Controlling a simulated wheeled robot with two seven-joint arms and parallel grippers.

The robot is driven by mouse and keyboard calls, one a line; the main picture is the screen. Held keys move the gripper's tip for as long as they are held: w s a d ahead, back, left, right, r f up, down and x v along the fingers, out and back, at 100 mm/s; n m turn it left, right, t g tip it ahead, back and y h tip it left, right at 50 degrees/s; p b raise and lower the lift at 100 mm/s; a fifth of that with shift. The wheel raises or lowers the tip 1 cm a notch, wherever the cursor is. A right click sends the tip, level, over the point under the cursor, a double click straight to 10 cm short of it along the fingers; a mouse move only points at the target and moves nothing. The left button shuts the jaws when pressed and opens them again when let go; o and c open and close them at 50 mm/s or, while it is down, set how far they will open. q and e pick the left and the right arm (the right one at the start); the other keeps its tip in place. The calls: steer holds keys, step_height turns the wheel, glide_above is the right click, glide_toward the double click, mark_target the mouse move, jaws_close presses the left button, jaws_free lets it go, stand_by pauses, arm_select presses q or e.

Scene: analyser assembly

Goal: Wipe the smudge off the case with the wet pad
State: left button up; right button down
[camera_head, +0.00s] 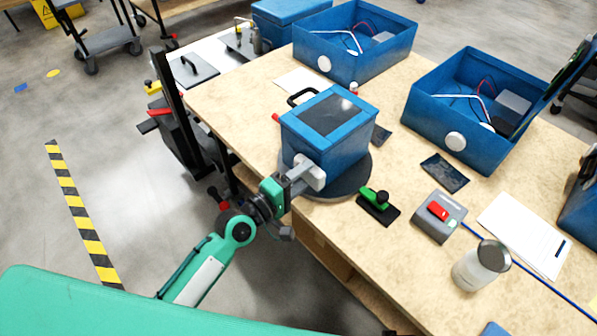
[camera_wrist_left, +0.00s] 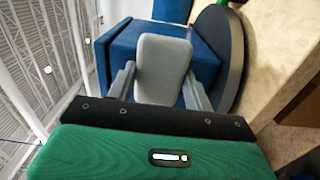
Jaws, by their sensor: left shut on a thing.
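The blue case (camera_head: 326,128) stands on a round dark grey turntable (camera_head: 352,180) at the table's near left edge. It has a dark panel (camera_head: 328,114) on top, with a pale mark (camera_head: 345,104) that could be the smudge or a reflection. My left gripper (camera_head: 306,180) is shut on a light grey pad (camera_head: 313,172) at the case's near side. In the left wrist view the pad (camera_wrist_left: 162,66) sits between the fingers, in front of the blue case (camera_wrist_left: 206,62). Whether it touches the case is hidden. My right gripper is out of view.
Two open blue boxes (camera_head: 393,48) (camera_head: 435,107) with wires stand behind. A green-and-black tool (camera_head: 378,204), a grey box with a red button (camera_head: 438,214), a lidded jar (camera_head: 479,267) and a paper sheet (camera_head: 519,240) lie to the right. A black post (camera_head: 176,110) stands left of the table.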

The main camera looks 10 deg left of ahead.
arm_select(q)
steer(key=shift+w+a+b, duration=0.65)
steer(key=shift+w+a, duration=0.4)
steer(key=shift+a, duration=0.35)
steer(key=shift+w+a+b, duration=0.65)
steer(key=shift+w+a, duration=0.4)
steer(key=shift+a, duration=0.3)
steer(key=shift+w+a+f+b, duration=0.15)
steer(key=shift+w+a+b, duration=0.55)
steer(key=shift+a, duration=0.1)
steer(key=shift+w+a, duration=0.35)
steer(key=shift+a, duration=0.05)
steer(key=shift+r, duration=0.2)
steer(key=b, duration=0.1)
glide_toward(286, 146)
steer(key=shift+w+d+f, duration=0.1)
steer(key=shift+w, duration=0.1)
